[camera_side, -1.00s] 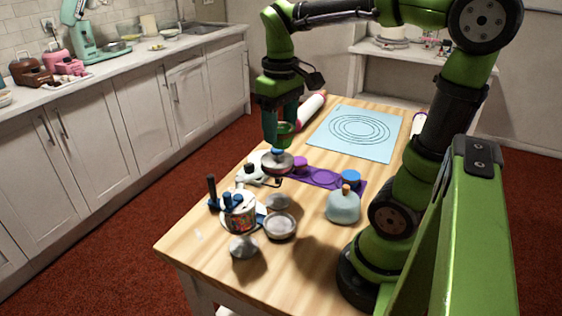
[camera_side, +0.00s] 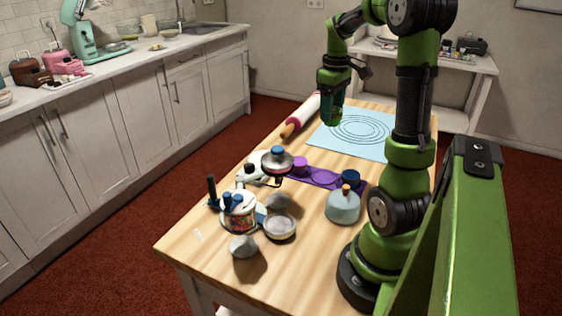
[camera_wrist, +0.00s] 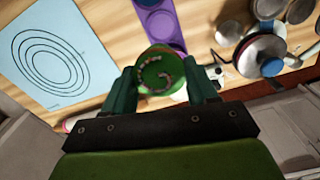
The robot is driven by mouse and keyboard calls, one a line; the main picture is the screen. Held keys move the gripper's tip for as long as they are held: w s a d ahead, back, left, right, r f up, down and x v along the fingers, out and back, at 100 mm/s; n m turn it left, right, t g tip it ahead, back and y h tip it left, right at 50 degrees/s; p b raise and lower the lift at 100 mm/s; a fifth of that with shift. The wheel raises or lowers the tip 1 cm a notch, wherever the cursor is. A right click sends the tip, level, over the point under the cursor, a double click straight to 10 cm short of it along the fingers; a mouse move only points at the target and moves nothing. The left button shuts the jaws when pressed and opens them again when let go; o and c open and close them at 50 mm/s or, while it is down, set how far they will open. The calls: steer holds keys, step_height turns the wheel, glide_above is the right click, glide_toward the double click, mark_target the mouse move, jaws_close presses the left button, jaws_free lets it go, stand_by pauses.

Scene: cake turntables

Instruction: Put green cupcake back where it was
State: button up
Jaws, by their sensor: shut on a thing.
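The green cupcake (camera_wrist: 160,72) is between the fingers of my gripper (camera_wrist: 162,88) in the wrist view, with a brownish curved mark on its top. In the side view my gripper (camera_side: 333,115) is raised over the blue mat's left part, pointing down; the cupcake is hard to tell from the green fingers there. A purple tray (camera_side: 322,180) lies on the table with a purple cupcake (camera_side: 299,166) near its left end and a blue cupcake (camera_side: 350,178) at its right end. A round metal turntable (camera_side: 277,166) with a blue piece on top stands left of the tray.
A blue mat with printed rings (camera_side: 350,147) lies at the back, beside a rolling pin (camera_side: 301,117). The front right tabletop is partly clear.

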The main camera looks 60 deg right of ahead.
step_height(320, 180, down, 18)
steer(key=shift+f, duration=0.15)
stand_by(0.4)
steer(key=shift+f, duration=0.15)
steer(key=o, duration=1.1)
steer(key=shift+o, duration=0.2)
